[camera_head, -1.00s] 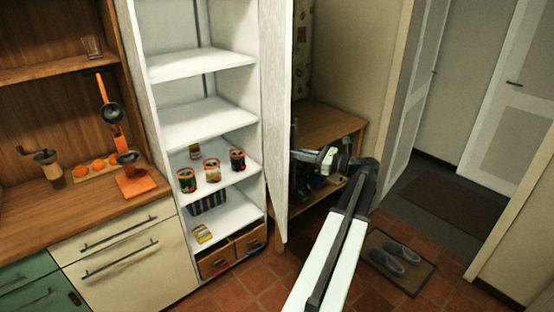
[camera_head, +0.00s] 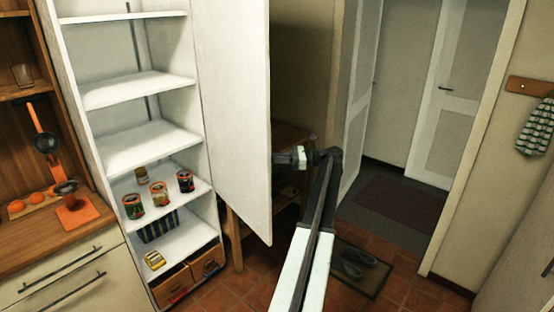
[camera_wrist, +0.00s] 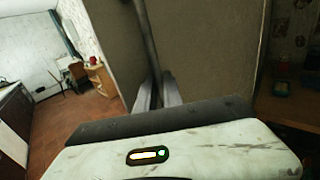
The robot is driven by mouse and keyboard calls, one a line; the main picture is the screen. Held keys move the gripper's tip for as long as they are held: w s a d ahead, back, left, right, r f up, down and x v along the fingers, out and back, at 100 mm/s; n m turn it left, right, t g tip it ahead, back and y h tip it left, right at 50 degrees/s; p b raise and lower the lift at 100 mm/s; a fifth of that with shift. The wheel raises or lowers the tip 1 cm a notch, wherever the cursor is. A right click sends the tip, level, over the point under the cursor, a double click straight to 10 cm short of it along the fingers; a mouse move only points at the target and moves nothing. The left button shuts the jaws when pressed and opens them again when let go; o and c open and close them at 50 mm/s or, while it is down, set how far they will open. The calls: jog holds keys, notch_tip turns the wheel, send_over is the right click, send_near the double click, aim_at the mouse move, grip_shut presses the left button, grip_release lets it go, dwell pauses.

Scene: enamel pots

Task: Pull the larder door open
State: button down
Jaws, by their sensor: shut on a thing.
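The larder door (camera_head: 235,110) stands wide open in the head view, its white inner face toward me, to the right of the larder's shelves (camera_head: 145,140). My gripper (camera_head: 280,158) is at the door's free edge, with its tips hidden behind the door. In the wrist view, the door's beige outer face (camera_wrist: 210,60) fills the middle. A dark upright bar handle (camera_wrist: 146,40) runs down it, and my gripper's fingers (camera_wrist: 158,93) are shut on the handle's lower part.
A wooden table (camera_head: 290,140) stands behind the door. A mat with slippers (camera_head: 355,265) lies on the tiled floor to the right of my arm. A doorway opens beyond, with a dark rug (camera_head: 400,205).

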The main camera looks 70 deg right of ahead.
jog(key=shift+d, duration=0.15)
jog(key=c, duration=1.5)
grip_release()
jog(key=shift+w+f, duration=0.1)
jog(key=shift+f, duration=0.05)
jog(key=shift+d, duration=0.1)
jog(key=v, duration=0.8)
jog(key=shift+c, duration=0.3)
